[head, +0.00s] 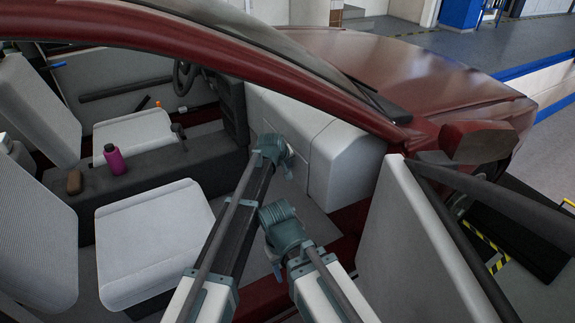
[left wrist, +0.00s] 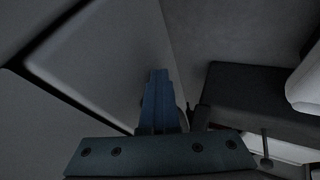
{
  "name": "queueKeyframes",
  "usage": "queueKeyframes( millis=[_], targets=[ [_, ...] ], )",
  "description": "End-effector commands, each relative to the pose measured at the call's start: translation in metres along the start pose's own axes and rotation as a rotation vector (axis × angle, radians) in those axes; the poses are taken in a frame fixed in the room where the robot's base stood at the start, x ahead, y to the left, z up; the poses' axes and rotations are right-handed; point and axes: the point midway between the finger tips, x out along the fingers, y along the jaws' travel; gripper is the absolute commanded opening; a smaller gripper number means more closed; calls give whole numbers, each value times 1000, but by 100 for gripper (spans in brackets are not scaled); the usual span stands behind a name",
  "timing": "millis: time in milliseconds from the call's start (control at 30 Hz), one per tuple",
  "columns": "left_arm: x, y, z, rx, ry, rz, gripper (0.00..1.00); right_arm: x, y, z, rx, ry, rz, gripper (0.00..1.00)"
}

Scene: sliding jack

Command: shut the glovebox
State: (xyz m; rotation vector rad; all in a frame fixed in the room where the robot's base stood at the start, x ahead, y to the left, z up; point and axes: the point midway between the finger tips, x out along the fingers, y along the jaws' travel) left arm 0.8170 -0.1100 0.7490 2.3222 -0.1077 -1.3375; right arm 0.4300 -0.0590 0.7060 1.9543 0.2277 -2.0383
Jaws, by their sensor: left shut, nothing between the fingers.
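The pale grey glovebox (head: 277,118) is in the dashboard, in front of the near seat in the head view. A seam runs along its edge. In the left wrist view its smooth panel (left wrist: 95,55) fills the upper left, bordered by a dark gap. I cannot tell whether it sits fully flush. My left gripper (head: 289,172) is at the lower part of the glovebox front. Its fingers (left wrist: 158,82) are shut together and empty, pointing at the panel, close to or touching it. The forearm partly hides the panel in the head view.
The near seat (head: 150,240) and the dark centre console (head: 140,165) with a magenta bottle (head: 114,159) lie left of my arms. The open car door (head: 415,235) stands close on the right. The windshield pillar (head: 230,45) crosses above the dashboard.

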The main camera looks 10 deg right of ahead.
Motion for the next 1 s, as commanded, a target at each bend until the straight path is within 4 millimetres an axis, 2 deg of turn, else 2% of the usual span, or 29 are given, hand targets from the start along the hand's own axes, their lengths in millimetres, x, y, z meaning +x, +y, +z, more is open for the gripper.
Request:
queueKeyframes(
  millis=[33, 167, 467, 500, 800, 1000],
  targets=[
    [2, 7, -1, -1, 3, 13, 0, 0, 0, 0, 0, 0, 0, 52],
    [-1, 3, 0, -1, 3, 13, 0, 0, 0, 0, 0, 0, 0, 52],
    [-21, -30, 7, -2, 2, 4, 0, -1, 0, 0, 0, 0, 0, 52],
    [-34, -25, 4, -1, 1, 4, 0, -15, 1, 1, 0, 0, 0, 52],
    [-94, -26, 3, -1, 1, 2, 0, -63, 6, 4, 0, 0, 0, 52],
    [-116, -27, 4, 0, 1, 2, 0, -80, 8, 5, 0, 0, 0, 52]
  ],
)
